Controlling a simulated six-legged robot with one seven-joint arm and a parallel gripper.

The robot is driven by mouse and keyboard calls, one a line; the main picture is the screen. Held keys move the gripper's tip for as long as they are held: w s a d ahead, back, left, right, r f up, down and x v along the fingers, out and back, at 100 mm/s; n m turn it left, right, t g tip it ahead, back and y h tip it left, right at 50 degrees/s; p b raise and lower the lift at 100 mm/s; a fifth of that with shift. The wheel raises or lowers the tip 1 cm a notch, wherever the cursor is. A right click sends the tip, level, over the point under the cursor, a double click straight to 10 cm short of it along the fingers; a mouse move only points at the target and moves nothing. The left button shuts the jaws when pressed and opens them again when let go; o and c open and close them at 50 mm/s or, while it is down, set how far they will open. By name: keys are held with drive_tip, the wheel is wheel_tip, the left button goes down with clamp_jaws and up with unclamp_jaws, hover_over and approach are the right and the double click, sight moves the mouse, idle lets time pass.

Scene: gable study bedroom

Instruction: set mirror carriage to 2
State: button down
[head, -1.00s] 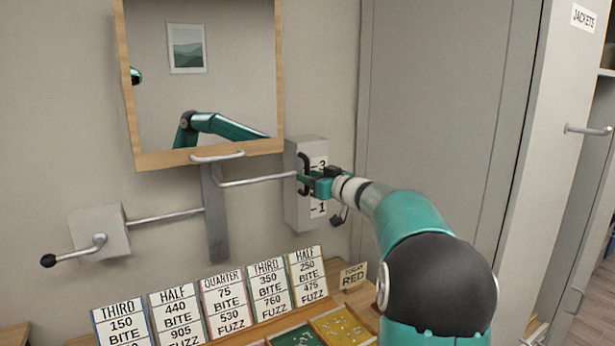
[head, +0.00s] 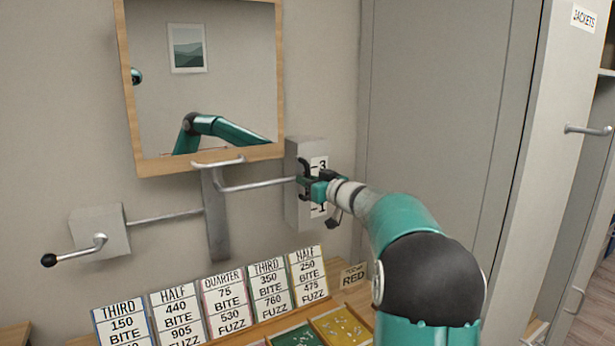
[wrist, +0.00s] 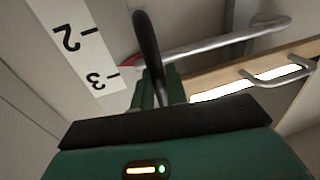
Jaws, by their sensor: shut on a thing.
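The wood-framed mirror (head: 207,165) hangs on a grey wall rail (head: 217,225). A metal rod (head: 255,184) runs from it to a grey box (head: 300,150) with a white scale (head: 319,164); 3 is at the top and 1 at the bottom. My gripper (head: 310,188) is shut on a black curved handle in front of the scale and covers the 2. In the wrist view the handle (wrist: 147,45) stands between the jaws. The scale (wrist: 75,38) shows 2 and 3 upside down there. A small red mark (wrist: 128,60) appears between them, closer to 3.
A black-knobbed crank (head: 75,253) sticks out from a wall box at left. Below stand several price cards (head: 225,302), a RED sign (head: 354,276) and trays (head: 340,325). A tall cabinet (head: 430,120) stands at right.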

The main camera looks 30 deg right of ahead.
wheel_tip(320, 180, down, 6)
drive_tip(key=shift+r, duration=0.2)
drive_tip(key=c, duration=1.5)
unclamp_jaws()
drive_tip(key=s, duration=0.4)
drive_tip(key=s+d, duration=0.1)
drive_tip(key=s, duration=0.4)
drive_tip(key=s+d, duration=0.1)
drive_tip(key=s, duration=0.3)
drive_tip(key=shift+s, duration=0.4)
